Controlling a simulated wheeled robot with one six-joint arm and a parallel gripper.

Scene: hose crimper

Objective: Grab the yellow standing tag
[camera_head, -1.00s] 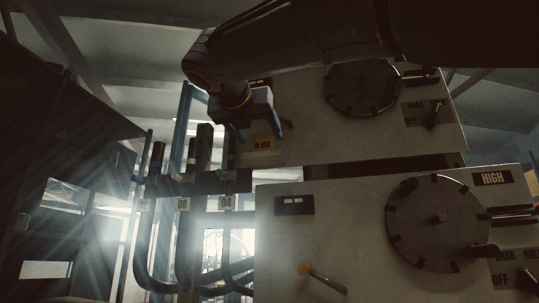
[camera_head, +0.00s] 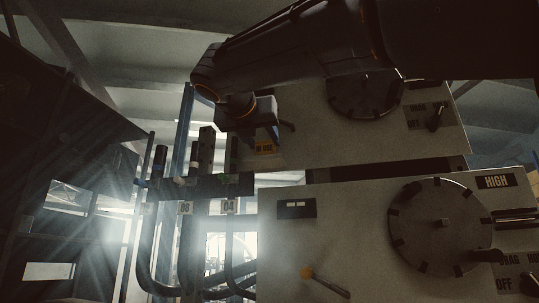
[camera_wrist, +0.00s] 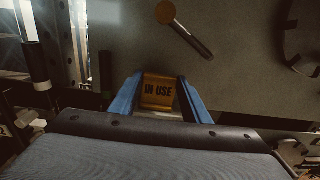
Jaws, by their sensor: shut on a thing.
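The yellow standing tag (camera_wrist: 158,91) reads "IN USE" and sits between the two blue fingers of my gripper (camera_wrist: 160,95) in the wrist view. The fingers are shut on it from both sides. In the head view the tag (camera_head: 265,147) shows small and dim under my gripper (camera_head: 262,135), in front of the upper pale panel. Its lower edge is hard to make out, so I cannot tell whether it touches a surface below.
The lower pale panel (camera_head: 345,220) carries a round dial (camera_head: 437,224), a lever with an orange knob (camera_head: 306,272) and a "HIGH" label (camera_head: 496,181). Dark hoses (camera_head: 160,255) with numbered tags hang at the left. A dark cabinet stands far left.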

